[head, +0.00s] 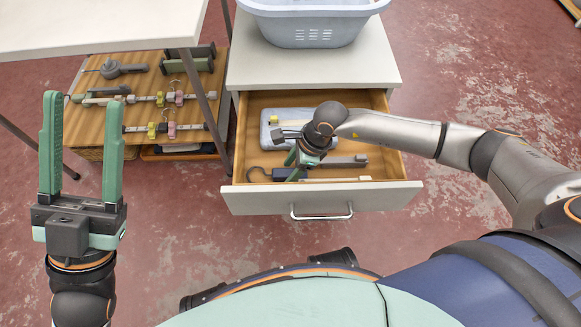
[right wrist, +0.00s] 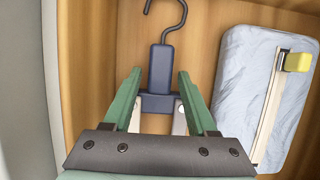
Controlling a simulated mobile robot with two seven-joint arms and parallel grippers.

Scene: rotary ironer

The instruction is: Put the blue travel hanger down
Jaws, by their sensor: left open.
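The blue travel hanger (right wrist: 159,70) lies in the open drawer (head: 378,104), its dark hook (head: 256,173) toward the drawer's left side in the head view. In the right wrist view its blue body lies between my right gripper's fingers, with pale folded arms below. My right gripper (right wrist: 160,73) reaches down over the hanger, fingers apart, with gaps beside the narrow blue body. The finger bases partly cover the arms; whether the fingers touch the wider hinge block is unclear. My left gripper (head: 82,145) is open and empty, left of the drawer and away from it.
A pale blue folded packet (right wrist: 238,85) with a light strip and yellow clip lies beside the hanger. A laundry basket (head: 313,30) stands on the cabinet top (head: 375,65). A wooden shelf (head: 150,85) at left holds several hangers under a white table (head: 95,25).

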